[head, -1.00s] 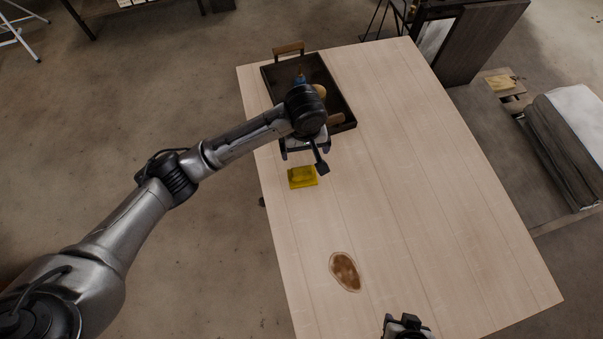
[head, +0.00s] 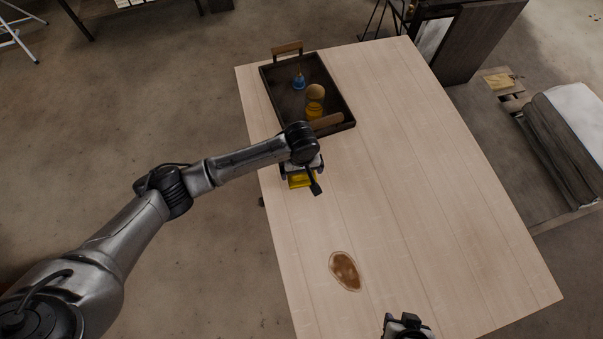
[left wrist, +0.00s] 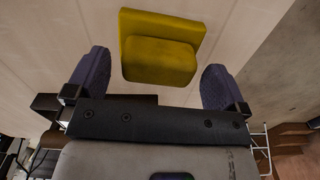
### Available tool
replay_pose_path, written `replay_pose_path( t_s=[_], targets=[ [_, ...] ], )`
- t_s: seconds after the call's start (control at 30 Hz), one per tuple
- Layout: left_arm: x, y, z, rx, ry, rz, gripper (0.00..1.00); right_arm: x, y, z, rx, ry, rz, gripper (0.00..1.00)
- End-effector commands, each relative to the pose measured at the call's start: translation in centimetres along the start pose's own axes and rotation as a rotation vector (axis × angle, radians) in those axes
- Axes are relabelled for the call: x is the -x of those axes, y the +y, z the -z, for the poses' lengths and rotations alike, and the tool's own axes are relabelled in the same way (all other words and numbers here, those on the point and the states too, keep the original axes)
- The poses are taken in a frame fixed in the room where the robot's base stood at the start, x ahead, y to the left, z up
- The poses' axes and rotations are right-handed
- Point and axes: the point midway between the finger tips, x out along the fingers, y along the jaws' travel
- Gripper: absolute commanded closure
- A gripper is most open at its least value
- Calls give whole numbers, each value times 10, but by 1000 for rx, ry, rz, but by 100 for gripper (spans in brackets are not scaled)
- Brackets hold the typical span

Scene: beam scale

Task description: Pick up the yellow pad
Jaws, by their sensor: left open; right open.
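The yellow pad (head: 301,181) lies on the wooden table near its left edge, partly hidden by my left gripper in the head view. In the left wrist view the pad (left wrist: 160,47) shows as a flat slab with a thicker raised block, just beyond and between the two fingers. My left gripper (left wrist: 158,80) is open and empty, with a finger to either side of the pad's near part; I cannot tell whether they touch it. It also shows in the head view (head: 300,180), over the pad. My right gripper (head: 407,322) is at the bottom edge of the head view, mostly cut off.
A dark tray (head: 341,95) with wooden handles stands behind the pad, holding a blue item (head: 298,82), a round tan item (head: 315,92) and a yellow jar (head: 314,111). The table's right side is clear.

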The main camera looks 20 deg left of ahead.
Motion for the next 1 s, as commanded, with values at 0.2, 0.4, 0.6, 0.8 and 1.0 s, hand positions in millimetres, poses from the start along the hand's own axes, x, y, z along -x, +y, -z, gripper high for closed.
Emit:
replay_pose_path(
  t_s=[0.2, 0.4, 0.6, 0.8, 1.0],
  targets=[
    [-12, 0, 0, -1, 1, -1, 0, 0, -1, 0, -3, 1, 2, 57],
    [-12, 0, 0, -2, 1, -1, 0, 0, -1, 0, -2, 1, 2, 57],
    [-12, 0, 0, -2, 1, -1, 18, 0, 0, 0, 0, 1, 0, 57],
    [-12, 0, 0, -2, 1, -1, 37, 0, 2, 0, 7, 0, -5, 57],
    [-12, 0, 0, -2, 1, -1, 51, 0, 2, 0, 7, 0, -6, 57]
  ],
)
